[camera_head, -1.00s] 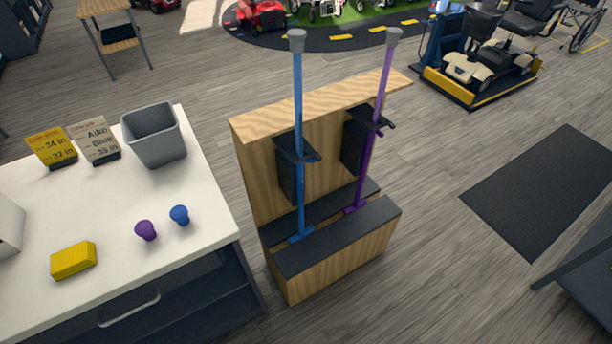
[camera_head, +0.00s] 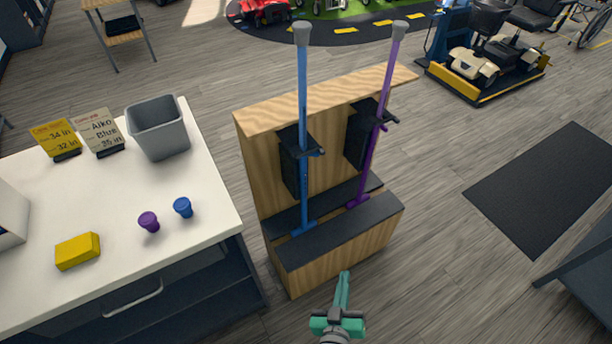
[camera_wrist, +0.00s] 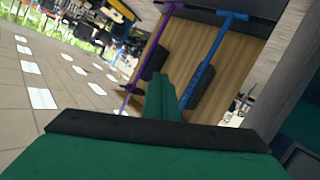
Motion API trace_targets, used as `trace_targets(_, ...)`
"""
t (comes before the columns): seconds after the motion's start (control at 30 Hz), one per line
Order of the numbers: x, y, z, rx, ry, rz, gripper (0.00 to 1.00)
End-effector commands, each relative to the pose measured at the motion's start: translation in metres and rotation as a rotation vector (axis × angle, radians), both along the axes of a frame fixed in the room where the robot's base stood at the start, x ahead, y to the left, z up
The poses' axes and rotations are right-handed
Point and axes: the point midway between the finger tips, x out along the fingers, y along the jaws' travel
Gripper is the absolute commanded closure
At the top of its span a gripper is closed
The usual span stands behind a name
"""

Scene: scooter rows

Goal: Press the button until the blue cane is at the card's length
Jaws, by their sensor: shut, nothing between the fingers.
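The blue cane (camera_head: 303,130) stands upright in a wooden rack (camera_head: 258,190), held at a black clamp (camera_head: 298,160). A purple cane (camera_head: 376,120) stands to its right in the same rack. Both canes also show in the wrist view, the blue (camera_wrist: 212,55) and the purple (camera_wrist: 150,50). The grey-white card (camera_head: 98,132) on the white counter reads "Aiko Blue 35 in". The button on the blue cane is too small to make out. My green gripper (camera_head: 345,275) is shut and empty, low in front of the rack and apart from both canes.
The counter (camera_head: 120,205) at left holds a yellow card (camera_head: 56,139), a grey bin (camera_head: 158,127), a purple knob (camera_head: 149,222), a blue knob (camera_head: 183,207) and a yellow block (camera_head: 78,251). A dark mat (camera_head: 545,190) lies on the open floor at right.

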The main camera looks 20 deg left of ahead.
Motion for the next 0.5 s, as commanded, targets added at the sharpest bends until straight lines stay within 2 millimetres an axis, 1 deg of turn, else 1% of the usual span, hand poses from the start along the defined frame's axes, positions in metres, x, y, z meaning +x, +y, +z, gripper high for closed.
trace_targets(0.03, 0.023, 0.01, 0.002, -0.015, -0.01, 0.014, 1.0)
trace_targets(0.1, 0.05, 0.022, 0.003, -0.038, -0.012, 0.025, 1.0)
trace_targets(0.17, 0.072, 0.033, 0.006, -0.056, -0.012, 0.034, 1.0)
trace_targets(0.2, 0.087, 0.041, 0.008, -0.068, -0.013, 0.039, 1.0)
trace_targets(0.3, 0.121, 0.064, 0.016, -0.089, -0.011, 0.051, 1.0)
trace_targets(0.4, 0.15, 0.086, 0.024, -0.105, -0.008, 0.059, 1.0)
trace_targets(0.5, 0.171, 0.104, 0.033, -0.113, -0.001, 0.065, 1.0)
